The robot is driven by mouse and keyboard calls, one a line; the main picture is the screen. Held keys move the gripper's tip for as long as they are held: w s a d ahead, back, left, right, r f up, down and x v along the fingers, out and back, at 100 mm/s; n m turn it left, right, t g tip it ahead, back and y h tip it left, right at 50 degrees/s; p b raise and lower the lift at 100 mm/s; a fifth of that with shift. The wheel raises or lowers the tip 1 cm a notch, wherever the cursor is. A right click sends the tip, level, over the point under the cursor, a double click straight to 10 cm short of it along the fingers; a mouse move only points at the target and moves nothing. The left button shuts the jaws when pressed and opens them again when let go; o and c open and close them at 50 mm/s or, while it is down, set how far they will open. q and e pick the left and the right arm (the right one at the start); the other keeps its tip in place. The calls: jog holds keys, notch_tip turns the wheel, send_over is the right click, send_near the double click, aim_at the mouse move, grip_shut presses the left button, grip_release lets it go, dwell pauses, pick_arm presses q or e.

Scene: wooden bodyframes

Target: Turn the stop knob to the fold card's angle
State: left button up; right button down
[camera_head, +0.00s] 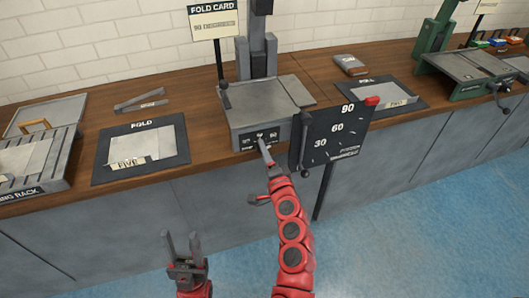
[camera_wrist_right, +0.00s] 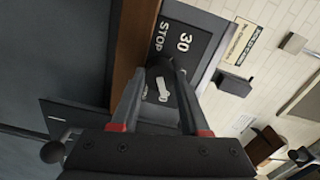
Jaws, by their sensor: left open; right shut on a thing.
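The fold card (camera_head: 212,22) stands on a post at the back and reads 90 degrees. The stop knob sits on the black stop plate (camera_head: 247,140) on the front of the grey bending machine (camera_head: 262,100). My right gripper (camera_head: 263,144) is shut on the knob. In the right wrist view the fingers (camera_wrist_right: 162,70) close on the dark knob (camera_wrist_right: 157,74). The plate there shows 30 and STOP (camera_wrist_right: 164,35), and a pale pointer (camera_wrist_right: 162,90) shows between the fingers; its exact setting is unclear. My left gripper (camera_head: 182,244) is open and empty, low in front of the counter.
A fold mat (camera_head: 106,152) with a sheet lies left. A green machine (camera_head: 465,65) stands far right. Blue floor is clear.

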jog(key=shift+c, duration=2)
grip_release()
jog(key=b+v, duration=0.1)
jog(key=v, duration=1.6)
jog(key=shift+s, duration=0.2)
jog(key=shift+w+d, duration=0.1)
